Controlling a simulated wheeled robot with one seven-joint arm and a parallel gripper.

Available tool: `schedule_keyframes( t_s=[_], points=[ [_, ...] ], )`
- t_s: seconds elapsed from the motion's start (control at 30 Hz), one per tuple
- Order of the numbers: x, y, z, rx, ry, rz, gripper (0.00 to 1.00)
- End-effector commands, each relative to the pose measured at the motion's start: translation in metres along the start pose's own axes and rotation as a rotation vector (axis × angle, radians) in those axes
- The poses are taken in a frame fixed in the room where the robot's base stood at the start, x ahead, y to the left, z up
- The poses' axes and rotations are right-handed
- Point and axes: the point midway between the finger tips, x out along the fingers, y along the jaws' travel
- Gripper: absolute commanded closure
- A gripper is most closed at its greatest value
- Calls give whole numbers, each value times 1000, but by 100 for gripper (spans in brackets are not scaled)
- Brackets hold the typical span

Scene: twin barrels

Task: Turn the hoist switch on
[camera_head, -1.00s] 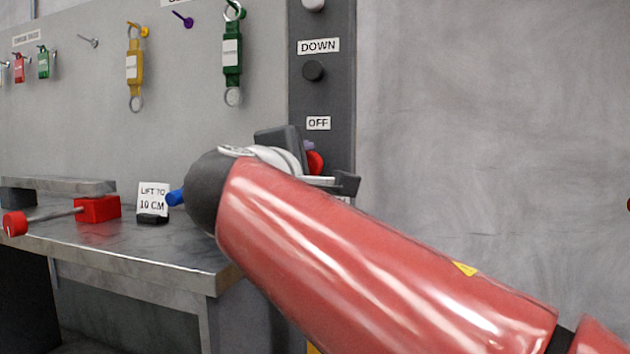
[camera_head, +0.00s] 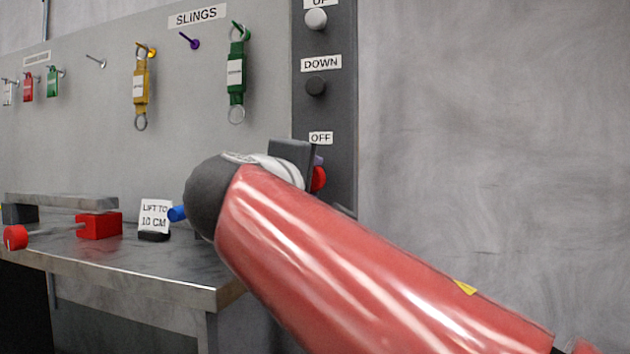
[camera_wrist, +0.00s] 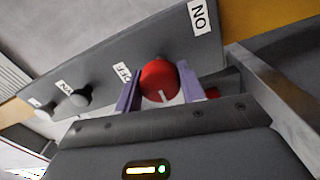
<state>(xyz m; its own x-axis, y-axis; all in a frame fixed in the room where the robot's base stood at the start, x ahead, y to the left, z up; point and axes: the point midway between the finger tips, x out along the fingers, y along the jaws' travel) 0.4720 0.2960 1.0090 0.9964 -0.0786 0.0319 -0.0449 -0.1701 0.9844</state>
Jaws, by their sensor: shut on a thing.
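The red hoist switch knob (camera_wrist: 158,76) sits on the grey panel (camera_wrist: 110,72) between the OFF label (camera_wrist: 122,73) and the ON label (camera_wrist: 199,15) in the wrist view. A white mark shows at its lower edge in that picture. My gripper (camera_wrist: 160,88) is shut on the knob, with a purple finger on either side. In the head view the knob (camera_head: 319,179) peeks out below the OFF label (camera_head: 320,138). My red arm hides the rest of the gripper and the ON label there.
A white button (camera_head: 316,19) and a dark DOWN button (camera_head: 316,86) sit higher on the panel. A metal bench (camera_head: 110,265) with a LIFT TO 10 CM sign (camera_head: 155,216) stands left. Slings hang behind it. The wall to the right is bare.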

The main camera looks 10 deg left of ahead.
Motion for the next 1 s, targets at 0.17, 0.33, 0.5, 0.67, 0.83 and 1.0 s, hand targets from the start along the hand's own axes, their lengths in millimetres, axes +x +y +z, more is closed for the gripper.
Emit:
schedule_keyframes(
  t_s=[0.17,0.33,0.5,0.67,0.83,1.0],
  points=[
    [0,0,0,1,0,-1,58],
    [0,0,0,0,0,0,39],
    [0,0,0,0,0,0,39],
    [-7,0,0,0,1,0,39],
    [-33,1,0,0,3,1,39],
    [-61,0,0,0,2,1,39]
  ],
)
